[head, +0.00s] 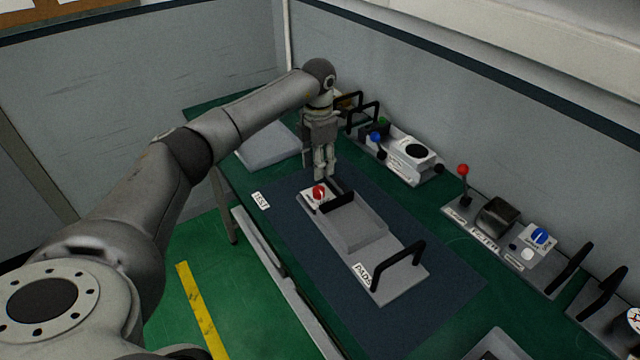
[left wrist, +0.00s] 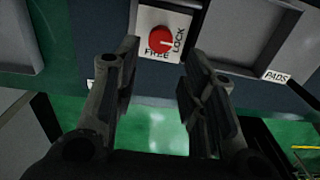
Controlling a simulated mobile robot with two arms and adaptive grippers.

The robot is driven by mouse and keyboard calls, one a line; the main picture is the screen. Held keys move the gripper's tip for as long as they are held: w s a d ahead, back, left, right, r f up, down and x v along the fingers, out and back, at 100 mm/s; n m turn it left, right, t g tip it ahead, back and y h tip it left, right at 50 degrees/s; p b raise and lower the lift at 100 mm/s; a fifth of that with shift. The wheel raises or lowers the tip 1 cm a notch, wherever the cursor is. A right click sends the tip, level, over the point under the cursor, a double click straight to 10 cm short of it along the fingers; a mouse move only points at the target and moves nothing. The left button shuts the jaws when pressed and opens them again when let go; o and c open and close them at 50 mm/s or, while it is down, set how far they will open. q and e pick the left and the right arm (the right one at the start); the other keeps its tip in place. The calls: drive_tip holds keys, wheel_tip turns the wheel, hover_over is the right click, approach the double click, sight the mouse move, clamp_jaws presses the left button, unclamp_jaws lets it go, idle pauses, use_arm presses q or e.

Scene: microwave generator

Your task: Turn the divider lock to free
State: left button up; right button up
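The divider lock is a red round knob (head: 319,192) on a white plate at the far end of a grey tray (head: 392,287) labelled PADS. In the left wrist view the knob (left wrist: 161,40) has FREE printed below it and LOCK at its right. A pale mark on the knob appears to point right, toward LOCK. My left gripper (head: 324,174) points down just above and beside the knob. In the wrist view its fingers (left wrist: 158,72) are apart with nothing between them, and the knob shows beyond the tips. My right gripper is out of view.
The tray has a black handle (head: 398,265) at its near end and lies on a dark blue mat (head: 440,300). Fixtures with levers and handles, including a red-knobbed lever (head: 463,170), line the wall. A grey plate (head: 268,145) lies left of the gripper.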

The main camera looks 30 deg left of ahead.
sight(318, 189)
use_arm(q)
wheel_tip(318, 189, down, 7)
drive_tip(key=shift+f+p, duration=0.1)
drive_tip(key=shift+p, duration=0.9)
drive_tip(key=shift+f, duration=0.6)
drive_tip(key=c, duration=0.8)
